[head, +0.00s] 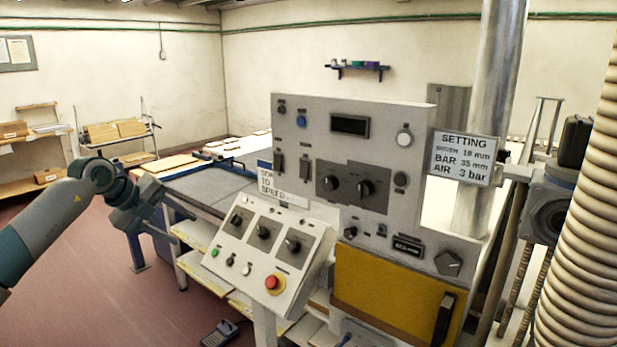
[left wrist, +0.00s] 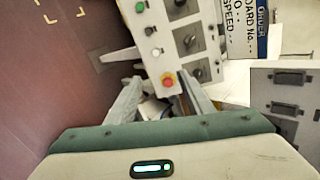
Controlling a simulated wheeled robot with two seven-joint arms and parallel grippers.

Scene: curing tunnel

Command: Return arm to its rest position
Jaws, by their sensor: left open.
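My left arm comes in from the left in the head view. Its gripper (head: 170,222) is in the air to the left of the sloped control box (head: 232,243). In the left wrist view the two fingers of the gripper (left wrist: 162,98) are spread apart with nothing held between them. The red button (head: 274,283) on the control box also shows in the left wrist view (left wrist: 168,81), seen past the fingers; I cannot tell the distance to it. My right gripper is in neither view.
An upright grey panel (head: 318,120) with knobs and switches stands right of the sloped box. A yellow panel (head: 390,297) is below it. A setting sign (head: 462,158) and ribbed hose (head: 585,220) are at right. Red floor (head: 110,300) is open at left, with a pedal (head: 219,333).

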